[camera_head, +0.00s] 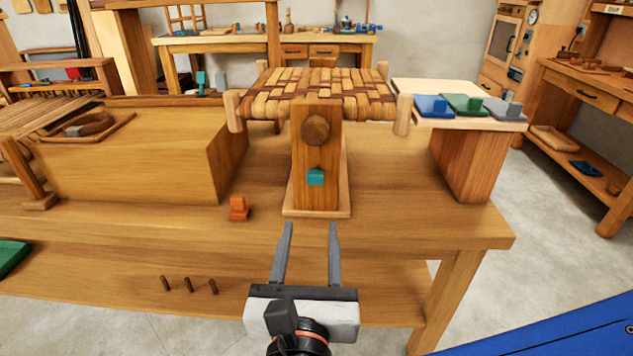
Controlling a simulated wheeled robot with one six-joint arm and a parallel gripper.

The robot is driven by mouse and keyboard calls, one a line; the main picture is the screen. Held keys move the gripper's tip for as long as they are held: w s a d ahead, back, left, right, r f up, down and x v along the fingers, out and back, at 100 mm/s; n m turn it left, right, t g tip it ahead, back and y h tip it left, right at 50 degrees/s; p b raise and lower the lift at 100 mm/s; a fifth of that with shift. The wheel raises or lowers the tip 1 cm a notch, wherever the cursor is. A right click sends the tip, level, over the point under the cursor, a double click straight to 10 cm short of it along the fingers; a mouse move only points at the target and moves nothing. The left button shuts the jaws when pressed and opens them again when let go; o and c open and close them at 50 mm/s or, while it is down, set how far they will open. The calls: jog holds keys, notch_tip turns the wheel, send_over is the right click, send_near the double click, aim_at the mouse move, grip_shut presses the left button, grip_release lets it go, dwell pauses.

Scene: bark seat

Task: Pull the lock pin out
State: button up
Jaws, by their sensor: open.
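A wooden upright post (303,153) stands on a small wooden base (332,207) on the workbench. A dark round wooden knob (315,129) sits on its front face near the top. Below the knob a small teal block (316,178) sticks out of the face; it looks like the lock pin's handle, though I cannot see a shaft. My gripper (311,227) is open and empty, in front of and below the teal block in the picture. Its two grey fingers point toward the post and appear apart from it.
An orange block (239,209) lies left of the post base. A large wooden box (130,165) stands at left. A woven bark seat (318,92) is behind the post. A side board (403,88) at right holds blue, green and grey blocks. Several dark pegs (189,285) stand on the lower shelf.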

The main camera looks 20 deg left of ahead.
aim_at(315, 180)
jog(key=shift+x, duration=7.6)
